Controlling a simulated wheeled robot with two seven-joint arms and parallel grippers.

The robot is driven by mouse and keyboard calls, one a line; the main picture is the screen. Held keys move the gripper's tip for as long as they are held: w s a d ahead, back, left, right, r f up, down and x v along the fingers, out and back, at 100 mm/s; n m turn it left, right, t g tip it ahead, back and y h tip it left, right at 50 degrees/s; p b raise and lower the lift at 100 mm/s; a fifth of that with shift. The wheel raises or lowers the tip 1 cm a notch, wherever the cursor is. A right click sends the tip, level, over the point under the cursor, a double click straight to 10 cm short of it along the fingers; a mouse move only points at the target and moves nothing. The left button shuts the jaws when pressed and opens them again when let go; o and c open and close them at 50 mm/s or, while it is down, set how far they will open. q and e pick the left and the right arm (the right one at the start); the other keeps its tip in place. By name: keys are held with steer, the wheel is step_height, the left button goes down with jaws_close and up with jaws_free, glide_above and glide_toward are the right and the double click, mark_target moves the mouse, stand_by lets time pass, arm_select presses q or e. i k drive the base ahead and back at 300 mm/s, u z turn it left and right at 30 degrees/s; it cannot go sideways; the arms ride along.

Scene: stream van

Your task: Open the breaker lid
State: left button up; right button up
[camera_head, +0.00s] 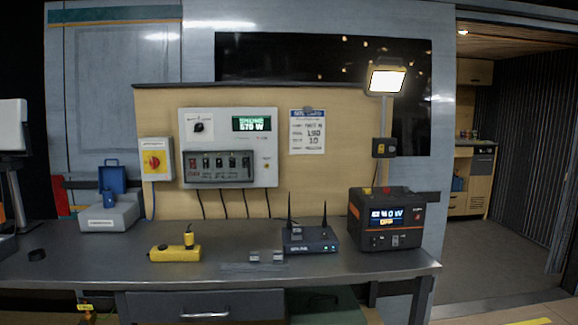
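The grey breaker panel (229,138) is mounted on the wooden backboard behind the bench. In its lower half, a row of several breaker switches sits behind a dark, see-through breaker lid (219,179). The lid appears to be down over the switches, though its edges are hard to make out at this size. Above it are a black knob (198,127) at the left and a green display (251,124) reading about 570 W. Neither of my grippers is in view, and nothing touches the lid.
On the bench (120,262) stand a yellow power strip (175,254), a black router (310,239) with two antennas, an orange-black power station (386,220) and a grey case (110,214). A red rotary switch (155,161) is left of the panel. A lit lamp (387,80) stands at the right.

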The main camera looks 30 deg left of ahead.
mark_target(184, 167)
steer(key=i, duration=1.7)
steer(key=u, duration=2.2)
